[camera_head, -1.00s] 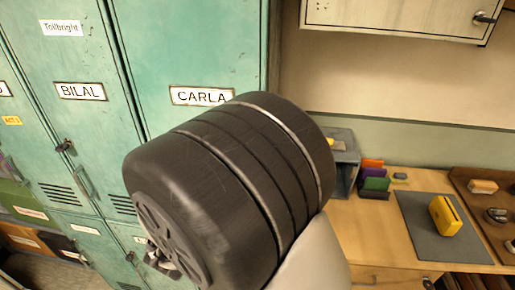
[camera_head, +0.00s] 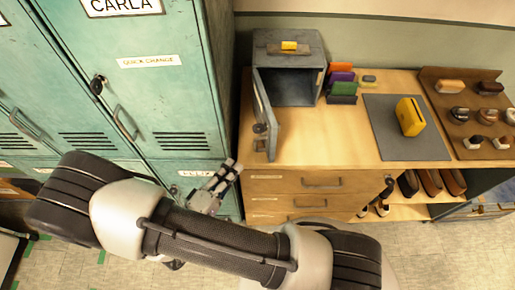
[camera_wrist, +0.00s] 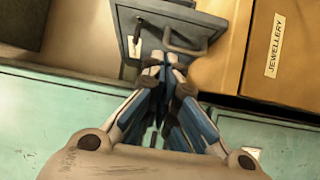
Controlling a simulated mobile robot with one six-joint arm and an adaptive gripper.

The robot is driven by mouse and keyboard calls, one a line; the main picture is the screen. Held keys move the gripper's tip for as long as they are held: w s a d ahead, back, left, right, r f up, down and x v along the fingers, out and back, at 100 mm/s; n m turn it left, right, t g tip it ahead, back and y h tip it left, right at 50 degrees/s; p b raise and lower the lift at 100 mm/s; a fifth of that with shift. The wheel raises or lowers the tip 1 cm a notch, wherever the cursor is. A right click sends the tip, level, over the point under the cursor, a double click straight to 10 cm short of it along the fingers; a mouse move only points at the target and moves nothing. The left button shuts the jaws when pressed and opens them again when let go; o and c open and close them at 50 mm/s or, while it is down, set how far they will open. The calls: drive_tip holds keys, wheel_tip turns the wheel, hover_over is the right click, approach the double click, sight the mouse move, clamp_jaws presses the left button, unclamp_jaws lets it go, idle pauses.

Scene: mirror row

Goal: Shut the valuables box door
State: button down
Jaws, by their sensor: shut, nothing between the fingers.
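The valuables box (camera_head: 303,47) is a grey box at the back left of the wooden counter, with a dark open front. Its grey door (camera_head: 264,112) hangs open from the left edge and juts toward the counter's front. My gripper (camera_head: 232,167) is shut and empty, left of and in front of the door, by the teal lockers. In the wrist view the fingertips (camera_wrist: 163,62) appear close to the door (camera_wrist: 195,18), which shows a handle and a lock. I cannot tell whether they touch it. The box interior is mostly dark.
Teal lockers (camera_head: 158,110) stand at left. On the counter are coloured folders (camera_head: 341,82), a grey mat (camera_head: 428,146) with a yellow item (camera_head: 410,117), and a brown tray (camera_head: 452,85) of small objects. Drawers (camera_head: 300,183) lie below. A jewellery label (camera_wrist: 275,45) shows in the wrist view.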

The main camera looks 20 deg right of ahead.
sight(267, 136)
drive_tip(key=w+d, duration=0.1)
drive_tip(key=d, duration=0.2)
drive_tip(key=w+d+b, duration=0.1)
drive_tip(key=d, duration=0.2)
drive_tip(key=w+d+b, duration=0.1)
drive_tip(key=w+d, duration=0.1)
drive_tip(key=d, duration=0.1)
